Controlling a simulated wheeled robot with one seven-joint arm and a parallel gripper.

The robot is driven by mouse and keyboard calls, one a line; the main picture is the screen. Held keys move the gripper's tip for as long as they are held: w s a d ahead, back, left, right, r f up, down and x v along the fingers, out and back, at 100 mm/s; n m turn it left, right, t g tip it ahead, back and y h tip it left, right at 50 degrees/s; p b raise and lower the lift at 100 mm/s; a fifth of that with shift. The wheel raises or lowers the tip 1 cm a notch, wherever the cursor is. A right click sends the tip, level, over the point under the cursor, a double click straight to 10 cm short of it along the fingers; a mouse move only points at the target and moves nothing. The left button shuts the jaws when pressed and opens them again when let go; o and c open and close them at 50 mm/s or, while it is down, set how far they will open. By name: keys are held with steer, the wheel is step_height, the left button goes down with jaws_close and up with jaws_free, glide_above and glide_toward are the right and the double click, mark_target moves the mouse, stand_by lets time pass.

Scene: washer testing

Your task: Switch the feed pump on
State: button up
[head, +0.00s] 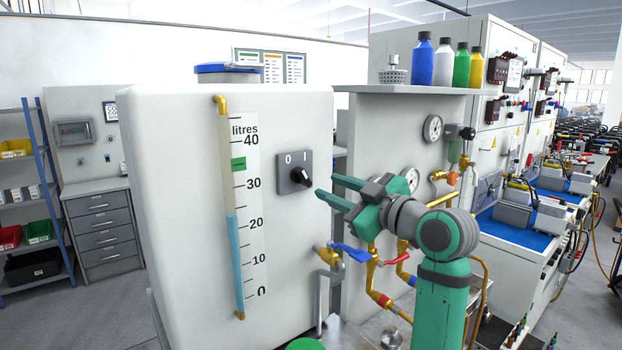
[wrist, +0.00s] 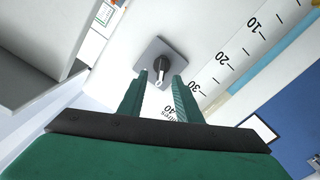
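The rotary switch (head: 296,176) is a black knob on a grey plate marked 0 and I, on the front of the white tank cabinet (head: 170,200). Its knob is tilted, with the upper end leaning left towards the 0. In the wrist view the knob (wrist: 161,66) has a white pointer mark, facing the picture's bottom. My gripper (head: 319,186) is open and empty, just right of the switch in the head view. In the wrist view my gripper's fingertips (wrist: 162,74) stand apart, one on each side of the knob's line; I cannot tell if they touch it.
A level tube (head: 235,260) with a litres scale runs left of the switch. Below my gripper are a blue-handled valve (head: 350,252) and brass pipes. A shelf with bottles (head: 442,62) and a pressure gauge (head: 432,128) are to the right.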

mark_target(307, 179)
steer(key=x, duration=0.7)
steer(key=shift+a+r, duration=0.1)
steer(key=shift+a, duration=0.45)
steer(key=shift+w+a, duration=0.2)
steer(key=shift+w, duration=0.25)
jaws_close()
